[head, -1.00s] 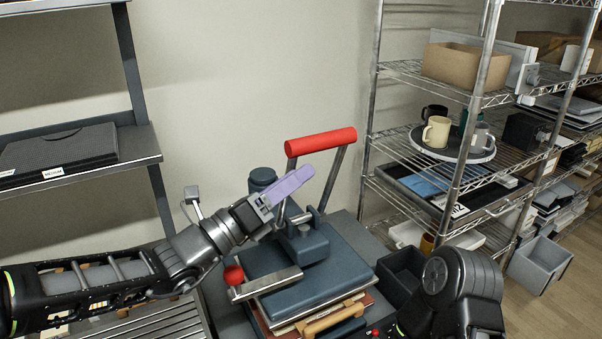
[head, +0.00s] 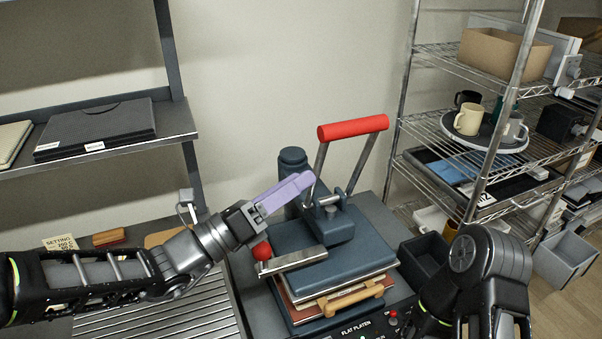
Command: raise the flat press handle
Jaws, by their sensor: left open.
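The flat press (head: 330,255) stands on the bench in the middle of the head view. Its red handle grip (head: 353,128) is up above the press, on two metal bars that lean right. My left gripper (head: 304,181) has lavender fingers and is open. Its fingertips are left of and below the red grip, close to the left bar in the picture; whether they touch it I cannot tell. Nothing shows between the fingers. My right arm is at the lower right, and its fingers cannot be made out.
A red knob (head: 262,251) sits at the press's front left. A dark bin (head: 425,257) stands right of the press. A wire rack (head: 470,165) at the right holds mugs on a round tray. A dark shelf (head: 130,145) is at the left. Free air surrounds the red grip.

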